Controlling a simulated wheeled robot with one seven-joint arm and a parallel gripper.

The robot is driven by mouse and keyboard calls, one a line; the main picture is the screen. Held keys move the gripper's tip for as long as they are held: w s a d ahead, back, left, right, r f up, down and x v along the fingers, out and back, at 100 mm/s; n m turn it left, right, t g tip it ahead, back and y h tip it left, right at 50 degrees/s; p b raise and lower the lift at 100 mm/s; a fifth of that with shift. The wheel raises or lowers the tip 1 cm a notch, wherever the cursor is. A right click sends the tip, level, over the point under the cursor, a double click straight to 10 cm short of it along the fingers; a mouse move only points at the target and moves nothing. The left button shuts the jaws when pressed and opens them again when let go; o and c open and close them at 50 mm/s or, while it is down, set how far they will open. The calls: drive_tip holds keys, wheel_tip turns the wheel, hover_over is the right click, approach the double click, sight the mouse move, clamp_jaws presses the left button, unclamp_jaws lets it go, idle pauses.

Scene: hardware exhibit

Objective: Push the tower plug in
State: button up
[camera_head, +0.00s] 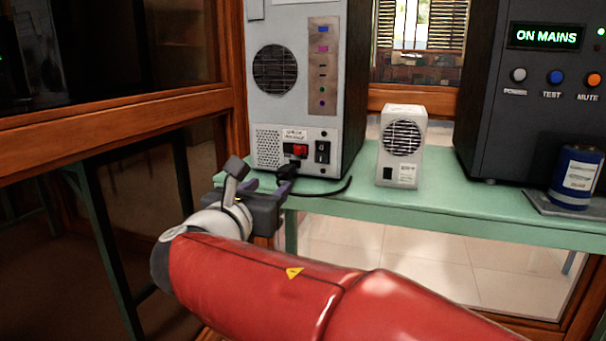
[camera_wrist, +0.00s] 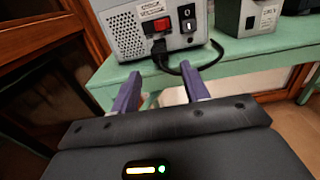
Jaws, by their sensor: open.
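The grey computer tower (camera_head: 345,90) stands with its back panel facing me. A black plug (camera_wrist: 161,60) sits at the lower part of the panel, under a red switch (camera_wrist: 160,25); it also shows in the head view (camera_head: 289,169). I cannot tell how deep the plug sits in its socket. Its black cable (camera_head: 335,191) runs right along the table edge. My gripper (camera_wrist: 160,72) is open, with its two purple fingers pointing at the panel, one on each side of the plug's line and apart from it. In the head view my gripper (camera_head: 267,186) is just in front of the table edge.
The tower stands on a green table (camera_head: 450,205). A small white fan box (camera_head: 404,150) stands to its right. Farther right are a black power unit (camera_head: 490,100) and a blue can (camera_head: 576,178). A wooden frame post (camera_head: 229,60) stands left of the tower.

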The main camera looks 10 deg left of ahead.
sight(281, 175)
drive_tip(key=w, duration=0.7)
drive_tip(key=shift+w+d, duration=0.25)
drive_tip(key=shift+d, duration=0.05)
drive_tip(key=shift+c, duration=0.4)
clamp_jaws()
